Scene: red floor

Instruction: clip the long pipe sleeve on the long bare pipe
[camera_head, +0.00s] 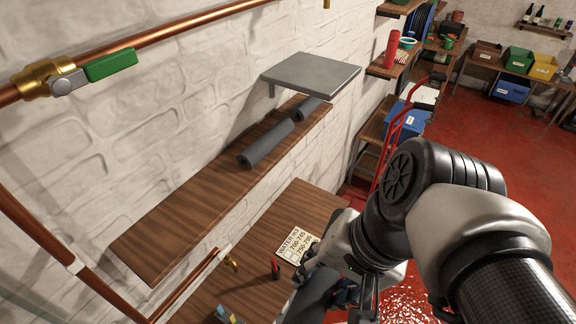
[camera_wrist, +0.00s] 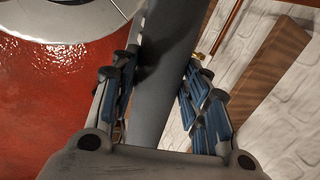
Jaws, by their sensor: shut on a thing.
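A long grey pipe sleeve (camera_wrist: 168,45) runs between the two blue-padded fingers of my gripper (camera_wrist: 162,75) in the wrist view, and the gripper is shut on it. In the head view my gripper (camera_head: 345,292) is low at the centre right, over the lower wooden bench, with part of the grey sleeve (camera_head: 308,292) beside it; the sleeve's far end is hidden. Bare copper pipe (camera_head: 190,30) runs along the wall at the upper left, and another copper pipe (camera_head: 45,235) slopes down at the left. The sleeve is apart from both.
Two shorter grey sleeves (camera_head: 267,143) lie on the wooden wall shelf (camera_head: 190,205). A grey slab shelf (camera_head: 310,75) juts out above. A green-handled valve (camera_head: 110,63) sits on the upper pipe. A paper label (camera_head: 296,245) lies on the bench. Red floor (camera_head: 480,150) is open at right.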

